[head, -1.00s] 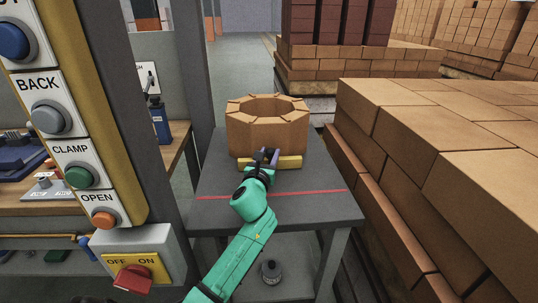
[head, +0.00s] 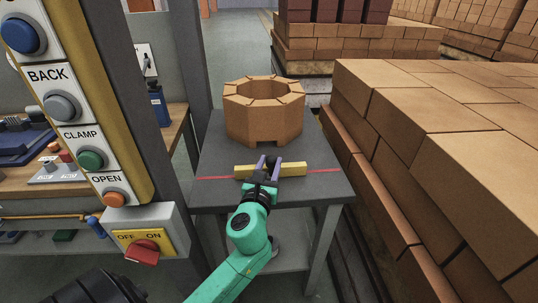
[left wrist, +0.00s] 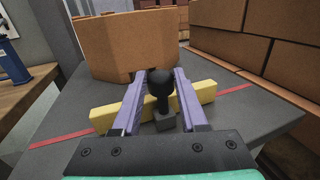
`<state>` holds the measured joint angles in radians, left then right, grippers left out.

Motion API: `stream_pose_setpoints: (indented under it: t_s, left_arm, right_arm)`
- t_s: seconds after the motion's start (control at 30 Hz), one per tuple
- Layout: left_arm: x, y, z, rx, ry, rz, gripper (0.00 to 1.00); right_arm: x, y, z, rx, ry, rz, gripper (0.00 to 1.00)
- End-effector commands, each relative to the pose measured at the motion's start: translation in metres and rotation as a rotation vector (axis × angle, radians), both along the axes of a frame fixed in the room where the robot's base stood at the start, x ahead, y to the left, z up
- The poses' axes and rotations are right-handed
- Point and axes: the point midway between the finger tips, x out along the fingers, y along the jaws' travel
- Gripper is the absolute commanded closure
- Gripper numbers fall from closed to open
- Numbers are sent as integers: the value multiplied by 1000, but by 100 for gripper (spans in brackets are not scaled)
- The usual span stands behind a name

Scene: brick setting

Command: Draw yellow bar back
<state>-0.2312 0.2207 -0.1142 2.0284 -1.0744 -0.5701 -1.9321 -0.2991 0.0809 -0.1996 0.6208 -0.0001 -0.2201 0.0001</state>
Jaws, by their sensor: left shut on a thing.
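The yellow bar (head: 243,172) lies on the grey table (head: 225,140), across the red line (head: 325,170), in front of the octagonal brick ring. In the left wrist view the yellow bar (left wrist: 104,118) carries a black knob (left wrist: 161,85) on a grey base at its middle. My left gripper (head: 270,164) is shut on the knob, with its purple fingers (left wrist: 162,95) on either side of it. My right gripper is not in view.
The octagonal brick ring (head: 264,115) stands on the table behind the bar, with a gap between them. Stacked bricks (head: 440,130) rise close to the table's right. A control panel (head: 75,110) with buttons and a red switch (head: 142,252) stands at left.

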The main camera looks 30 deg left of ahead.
Motion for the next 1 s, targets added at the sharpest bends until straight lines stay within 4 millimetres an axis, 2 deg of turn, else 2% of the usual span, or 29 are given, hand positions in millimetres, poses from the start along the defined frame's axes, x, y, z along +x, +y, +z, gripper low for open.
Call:
stream_pose_setpoints:
  t_s: [0.2,0.23,0.3,0.6,0.73,0.87,1.0]
  left_arm:
    - [0,-3,-4,-3,6,-6,100]
    - [0,-3,-4,-4,7,-6,54]
    - [0,-2,-4,-3,6,-6,27]
    - [0,-2,-3,-2,5,-4,27]
    - [-8,-5,-4,-1,6,-5,27]
    - [-34,-14,-6,-3,8,-5,27]
    - [-75,-28,-9,-3,9,-6,27]
  right_arm:
    - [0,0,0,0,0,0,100]
    - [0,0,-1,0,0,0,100]
    - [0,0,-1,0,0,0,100]
    - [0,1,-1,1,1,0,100]
    - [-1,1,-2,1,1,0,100]
    - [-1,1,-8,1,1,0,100]
    - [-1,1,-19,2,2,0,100]
